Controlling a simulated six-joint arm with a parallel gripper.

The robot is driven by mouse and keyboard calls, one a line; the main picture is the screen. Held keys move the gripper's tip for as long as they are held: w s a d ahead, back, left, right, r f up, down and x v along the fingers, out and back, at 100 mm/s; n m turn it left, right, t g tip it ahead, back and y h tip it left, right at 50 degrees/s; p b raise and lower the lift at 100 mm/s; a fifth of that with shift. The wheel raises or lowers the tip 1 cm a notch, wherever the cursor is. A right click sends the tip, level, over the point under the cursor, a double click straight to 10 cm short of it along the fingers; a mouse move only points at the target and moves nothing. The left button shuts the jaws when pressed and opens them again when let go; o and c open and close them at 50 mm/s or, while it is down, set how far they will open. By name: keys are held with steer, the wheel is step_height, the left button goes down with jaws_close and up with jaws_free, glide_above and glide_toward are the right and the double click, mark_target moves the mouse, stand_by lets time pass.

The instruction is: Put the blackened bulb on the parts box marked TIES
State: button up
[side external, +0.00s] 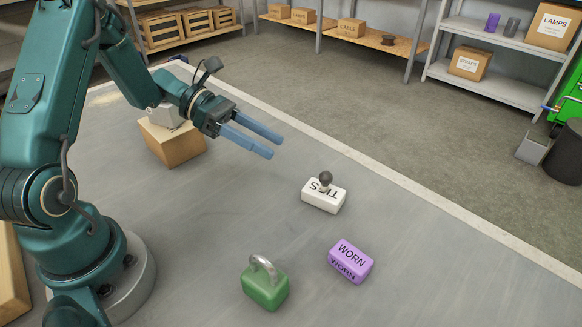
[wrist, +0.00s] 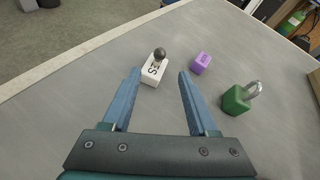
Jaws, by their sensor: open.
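In the wrist view the bulb (wrist: 160,54) shows on the white box (wrist: 153,73), beyond my fingertips. My gripper (side external: 278,146) is open and empty, raised above the table, up and left of the box in the side view. In the wrist view my gripper (wrist: 160,72) shows both blue fingers spread, with nothing held between them.
A purple box marked WORN (side external: 351,261) and a green padlock (side external: 265,284) with a grey shackle stand nearer the camera. A cardboard box (side external: 172,143) with a pale item on it sits behind my forearm. Free table lies between these things.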

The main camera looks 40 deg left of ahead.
steer(key=s+d+r+m+g+y, duration=0.4)
steer(key=s+d+m+g, duration=0.15)
steer(key=s+m, duration=0.45)
steer(key=s+a+r+m+t+y, duration=0.2)
steer(key=s+m+t+y, duration=0.3)
steer(key=m, duration=1)
steer(key=s+r+y, duration=0.1)
steer(key=y, duration=0.2)
steer(key=shift+a+r+m, duration=0.15)
steer(key=shift+a+m, duration=0.15)
steer(key=shift+a, duration=0.1)
